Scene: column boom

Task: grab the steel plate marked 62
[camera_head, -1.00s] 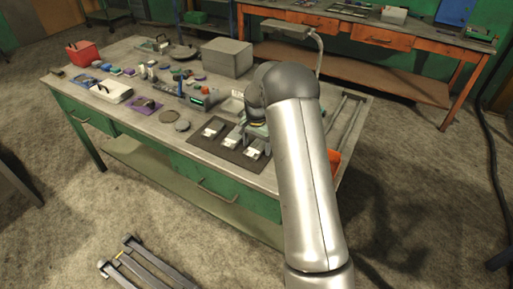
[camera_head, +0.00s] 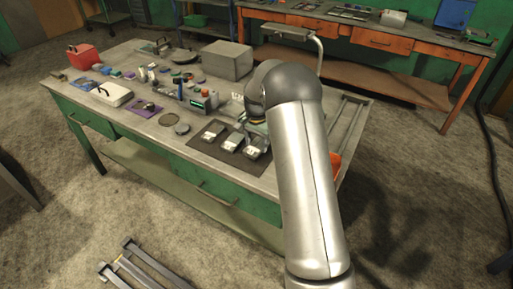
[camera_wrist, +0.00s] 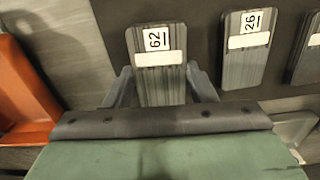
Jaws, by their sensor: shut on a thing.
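The steel plate marked 62 (camera_wrist: 160,72) is a flat grey plate with white labels, between the two fingers of my gripper (camera_wrist: 160,80) in the wrist view. My gripper is shut on its near end, one finger at each side. In the head view this plate (camera_head: 256,149) is the rightmost of three on a dark mat (camera_head: 208,152); my arm hides most of the gripper there. I cannot tell whether the plate is off the mat. A plate marked 26 (camera_wrist: 247,48) lies to its right in the wrist view, apart from the fingers.
A third plate (camera_wrist: 308,50) is cut off at the wrist view's right edge. An orange bin (camera_wrist: 22,95) is on the left there.

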